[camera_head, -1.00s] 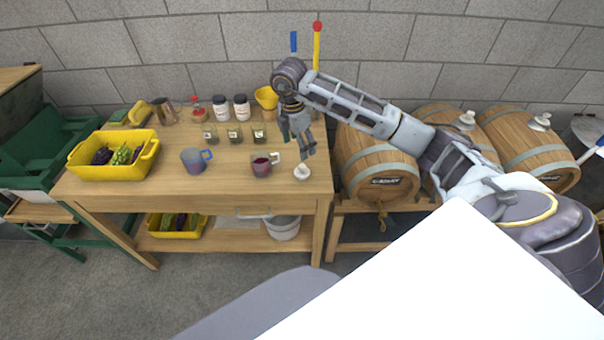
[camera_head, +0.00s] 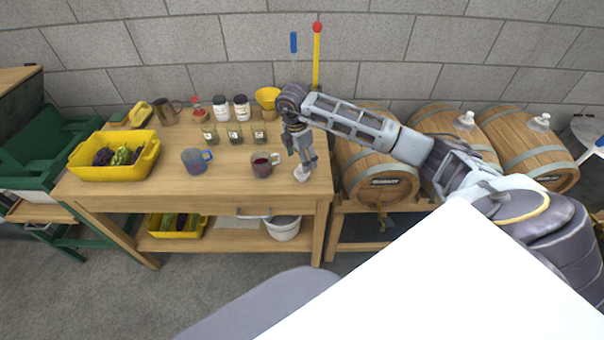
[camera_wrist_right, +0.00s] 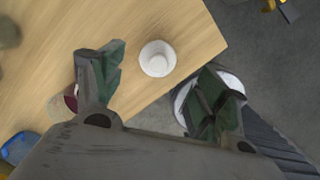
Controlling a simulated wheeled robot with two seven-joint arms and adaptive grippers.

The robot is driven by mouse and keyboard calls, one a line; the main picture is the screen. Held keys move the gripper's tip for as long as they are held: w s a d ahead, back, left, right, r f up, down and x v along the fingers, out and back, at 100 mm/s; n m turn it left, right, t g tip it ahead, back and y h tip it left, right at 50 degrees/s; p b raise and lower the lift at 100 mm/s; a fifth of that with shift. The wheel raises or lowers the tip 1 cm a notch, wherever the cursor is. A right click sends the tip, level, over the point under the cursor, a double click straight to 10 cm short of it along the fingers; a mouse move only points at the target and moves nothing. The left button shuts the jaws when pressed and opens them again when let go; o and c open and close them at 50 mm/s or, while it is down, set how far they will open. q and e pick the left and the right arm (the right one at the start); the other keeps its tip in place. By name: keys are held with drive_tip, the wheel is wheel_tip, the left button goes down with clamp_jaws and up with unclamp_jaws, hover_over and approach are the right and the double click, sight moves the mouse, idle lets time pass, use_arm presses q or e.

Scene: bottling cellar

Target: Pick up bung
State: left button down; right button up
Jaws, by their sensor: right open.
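The white bung (camera_head: 301,174) stands on the wooden table (camera_head: 235,190) near its front right corner. In the right wrist view the bung (camera_wrist_right: 157,58) shows as a round white piece with a raised middle, just beyond the fingertips and between their lines. My left gripper is not in view.
Barrels (camera_head: 378,183) stand right of the table.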

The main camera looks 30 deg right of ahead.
wheel_tip(320, 180, down, 2)
drive_tip(key=shift+d+f, duration=0.1)
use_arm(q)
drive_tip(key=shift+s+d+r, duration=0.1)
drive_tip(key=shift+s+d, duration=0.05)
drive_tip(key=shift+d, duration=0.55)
use_arm(e)
drive_tip(key=shift+f, duration=0.15)
drive_tip(key=shift+w+f+p, duration=0.1)
drive_tip(key=shift+f+p, duration=0.4)
drive_tip(key=shift+f, duration=1.4)
drive_tip(key=shift+d+f, duration=0.1)
drive_tip(key=shift+f, duration=0.45)
drive_tip(key=c, duration=1.1)
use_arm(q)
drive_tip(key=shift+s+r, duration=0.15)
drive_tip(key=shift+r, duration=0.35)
